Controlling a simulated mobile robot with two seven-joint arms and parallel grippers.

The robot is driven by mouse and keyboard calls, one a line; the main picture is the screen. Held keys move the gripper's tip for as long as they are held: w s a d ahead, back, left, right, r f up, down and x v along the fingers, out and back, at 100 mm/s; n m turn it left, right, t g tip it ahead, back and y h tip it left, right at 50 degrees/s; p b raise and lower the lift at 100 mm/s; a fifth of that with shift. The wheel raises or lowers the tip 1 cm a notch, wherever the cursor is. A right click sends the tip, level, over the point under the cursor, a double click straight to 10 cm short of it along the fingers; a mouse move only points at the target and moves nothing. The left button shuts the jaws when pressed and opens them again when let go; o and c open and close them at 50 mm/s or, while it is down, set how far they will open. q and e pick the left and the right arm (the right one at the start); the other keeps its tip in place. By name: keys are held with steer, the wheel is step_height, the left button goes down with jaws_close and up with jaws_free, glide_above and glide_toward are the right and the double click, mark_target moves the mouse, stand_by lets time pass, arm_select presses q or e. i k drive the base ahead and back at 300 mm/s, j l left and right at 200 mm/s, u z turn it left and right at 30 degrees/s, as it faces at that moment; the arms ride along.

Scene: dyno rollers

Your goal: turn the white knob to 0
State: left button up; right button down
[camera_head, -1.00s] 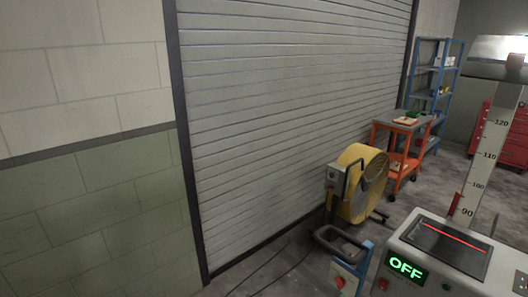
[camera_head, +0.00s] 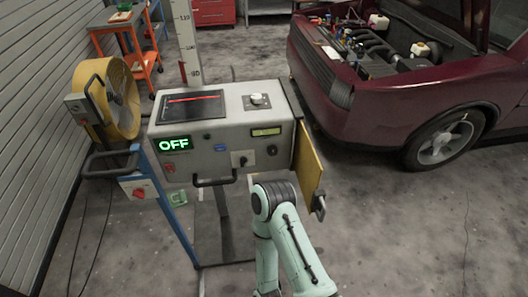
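The console's front display (camera_head: 174,144) reads OFF in green. One of my arms rises from the bottom centre in front of the console. Its bent joint is below the console's front face, well short of the white knob. Neither gripper shows in the head view.
A yellow panel (camera_head: 309,164) with a grey handle stands out at the console's right side. A blue post (camera_head: 166,195), a yellow fan (camera_head: 118,97) and an orange cart (camera_head: 130,42) are to the left. A dark red car (camera_head: 372,83) with raised hood stands at the right.

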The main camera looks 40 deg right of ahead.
mark_target(256, 98)
steer(key=l+z, duration=0.2)
steer(key=z, duration=1)
steer(key=j+u, duration=0.25)
steer(key=j, duration=0.15)
